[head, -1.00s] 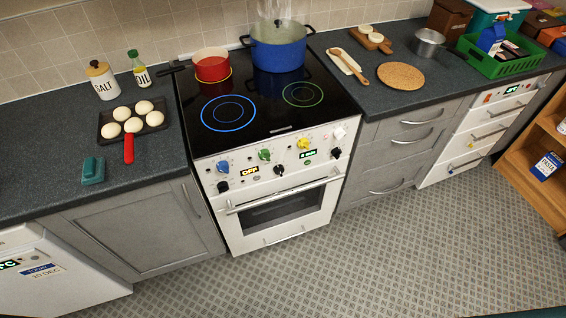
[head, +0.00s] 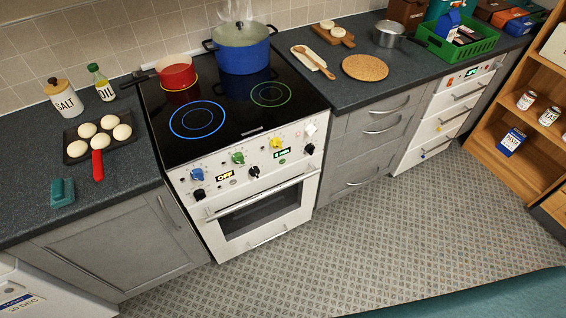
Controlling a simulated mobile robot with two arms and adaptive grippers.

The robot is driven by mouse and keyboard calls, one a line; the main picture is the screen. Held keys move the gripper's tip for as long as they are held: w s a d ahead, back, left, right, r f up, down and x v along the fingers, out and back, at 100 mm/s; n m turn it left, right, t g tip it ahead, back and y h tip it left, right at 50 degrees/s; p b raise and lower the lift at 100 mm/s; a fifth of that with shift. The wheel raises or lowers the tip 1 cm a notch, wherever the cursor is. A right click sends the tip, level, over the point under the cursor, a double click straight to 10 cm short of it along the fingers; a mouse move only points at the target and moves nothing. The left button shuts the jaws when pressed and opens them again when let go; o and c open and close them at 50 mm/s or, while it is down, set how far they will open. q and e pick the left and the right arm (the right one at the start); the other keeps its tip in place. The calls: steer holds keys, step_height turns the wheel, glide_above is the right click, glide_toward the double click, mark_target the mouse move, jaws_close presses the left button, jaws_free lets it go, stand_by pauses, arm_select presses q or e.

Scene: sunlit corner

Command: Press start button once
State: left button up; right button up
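No button that I can read as "start" shows. The white cooker has a front panel (head: 243,165) with blue, green, yellow and white controls above black knobs. Its left display (head: 225,176) reads OFF. A second, green-lit display (head: 281,153) is too small to read surely. A small green round spot (head: 282,161) sits under that display. The white drawer unit at right has a small lit display (head: 471,72) and an orange-red mark (head: 451,80) on its top strip. Neither of my grippers is in view.
A steaming blue pot (head: 241,57) and a red pan (head: 177,73) stand on the hob. A black tray (head: 77,148) of dough balls lies on the left counter. A wooden shelf (head: 487,142) stands at right. The patterned floor (head: 350,240) before the cooker is clear.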

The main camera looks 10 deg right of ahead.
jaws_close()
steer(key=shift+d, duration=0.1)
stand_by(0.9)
